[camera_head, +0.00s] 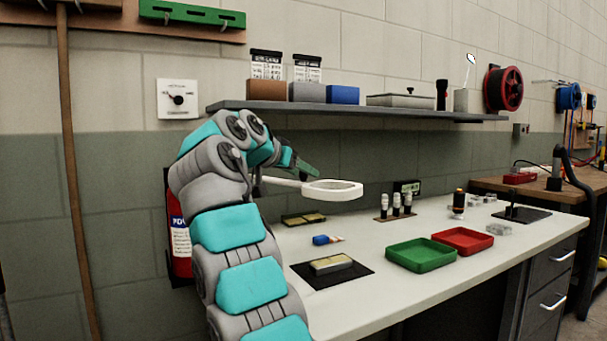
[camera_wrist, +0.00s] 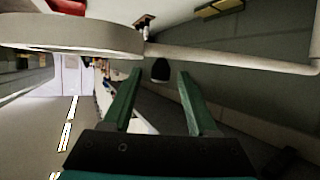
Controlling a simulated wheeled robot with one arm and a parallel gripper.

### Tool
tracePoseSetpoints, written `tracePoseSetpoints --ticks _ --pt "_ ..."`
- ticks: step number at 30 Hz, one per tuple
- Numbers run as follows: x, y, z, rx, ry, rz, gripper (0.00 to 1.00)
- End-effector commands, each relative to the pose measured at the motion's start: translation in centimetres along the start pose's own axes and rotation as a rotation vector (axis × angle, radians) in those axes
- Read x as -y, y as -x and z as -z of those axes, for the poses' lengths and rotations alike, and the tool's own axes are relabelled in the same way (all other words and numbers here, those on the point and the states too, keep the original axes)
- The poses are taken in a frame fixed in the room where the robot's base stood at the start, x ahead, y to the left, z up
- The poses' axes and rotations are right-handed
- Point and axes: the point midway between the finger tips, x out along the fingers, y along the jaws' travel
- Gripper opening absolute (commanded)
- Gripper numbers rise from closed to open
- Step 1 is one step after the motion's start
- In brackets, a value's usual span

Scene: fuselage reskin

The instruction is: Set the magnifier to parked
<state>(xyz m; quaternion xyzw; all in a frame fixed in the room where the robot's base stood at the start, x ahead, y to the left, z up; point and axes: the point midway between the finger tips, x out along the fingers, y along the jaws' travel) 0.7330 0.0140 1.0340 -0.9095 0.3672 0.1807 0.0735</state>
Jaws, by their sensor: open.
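The magnifier (camera_head: 332,194) is a white ring-shaped head on a thin white arm, held out level above the left part of the bench. My gripper (camera_head: 308,168) has green fingers and is just above and left of the ring in the head view. In the wrist view the magnifier's ring (camera_wrist: 75,36) fills the upper left and its white arm (camera_wrist: 235,58) runs to the right, beyond the fingertips. My gripper (camera_wrist: 160,76) is open and empty there. A dark rounded piece (camera_wrist: 160,70) shows between the fingertips; I cannot tell whether it belongs to the magnifier. The magnifier's mount is hidden behind my arm.
The white bench (camera_head: 380,236) carries a green tray (camera_head: 421,255), a red tray (camera_head: 462,240) and a black mat (camera_head: 350,273) with a block. A grey shelf (camera_head: 370,112) with boxes hangs above. A fire extinguisher (camera_head: 180,240) stands left of my arm.

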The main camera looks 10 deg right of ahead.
Motion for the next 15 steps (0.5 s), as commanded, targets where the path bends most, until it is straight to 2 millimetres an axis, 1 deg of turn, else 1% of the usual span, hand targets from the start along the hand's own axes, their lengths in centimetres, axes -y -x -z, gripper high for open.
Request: tracePoseSetpoints --ticks 1,4,11,12,15 --pt "0.0 -0.66 0.01 0.001 0.0 0.0 0.59" --pt "0.03 -1.42 0.03 -0.001 0.0 0.001 0.59" --pt "0.05 -1.63 0.02 -0.001 0.001 0.001 0.59" --pt "0.04 -1.63 0.02 -0.001 0.001 0.001 0.58" --pt "0.03 -1.64 0.01 0.0 0.001 0.001 0.47"
